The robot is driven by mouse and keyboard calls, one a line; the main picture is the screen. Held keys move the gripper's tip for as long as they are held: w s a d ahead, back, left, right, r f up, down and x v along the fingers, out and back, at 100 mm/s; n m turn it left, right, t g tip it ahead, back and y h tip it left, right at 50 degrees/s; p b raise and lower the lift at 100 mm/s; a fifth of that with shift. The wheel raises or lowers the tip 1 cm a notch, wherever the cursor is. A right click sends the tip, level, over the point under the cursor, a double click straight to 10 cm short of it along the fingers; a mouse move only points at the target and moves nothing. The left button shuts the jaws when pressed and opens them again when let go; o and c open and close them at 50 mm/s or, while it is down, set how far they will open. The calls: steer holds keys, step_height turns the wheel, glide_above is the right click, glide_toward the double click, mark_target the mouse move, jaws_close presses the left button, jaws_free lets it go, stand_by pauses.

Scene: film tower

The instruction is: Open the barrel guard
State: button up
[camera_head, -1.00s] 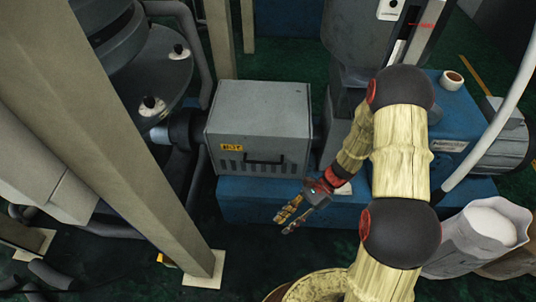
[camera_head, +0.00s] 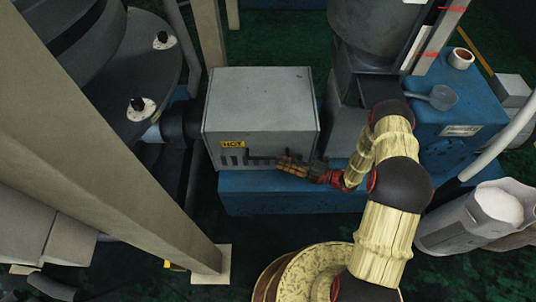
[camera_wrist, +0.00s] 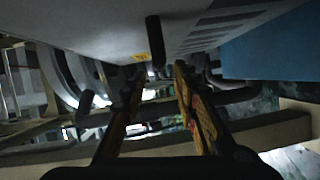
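The barrel guard (camera_head: 262,100) is a closed grey metal box with a yellow HOT label (camera_head: 233,144). A dark bar handle (camera_head: 262,154) and slots are on its front face. My gripper (camera_head: 287,165) is in front of the guard's lower right face, by the handle's right end. In the wrist view the two fingers (camera_wrist: 158,90) are spread with an empty gap. The guard's face (camera_wrist: 110,25) fills the upper part there, and the dark handle (camera_wrist: 153,40) shows ahead, in line with the gap. I cannot tell whether the fingers touch it.
The guard sits above a blue base (camera_head: 290,195). A beige post (camera_head: 120,150) slants across the left. On the right are a scoop (camera_head: 438,97), a tape roll (camera_head: 461,58) and an open bag of white material (camera_head: 480,215).

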mark_target(267, 157)
steer(key=shift+m, duration=0.3)
steer(key=b+x, duration=0.2)
steer(key=x, duration=0.6)
steer(key=shift+c, duration=0.8)
jaws_close()
steer(key=shift+s, duration=0.1)
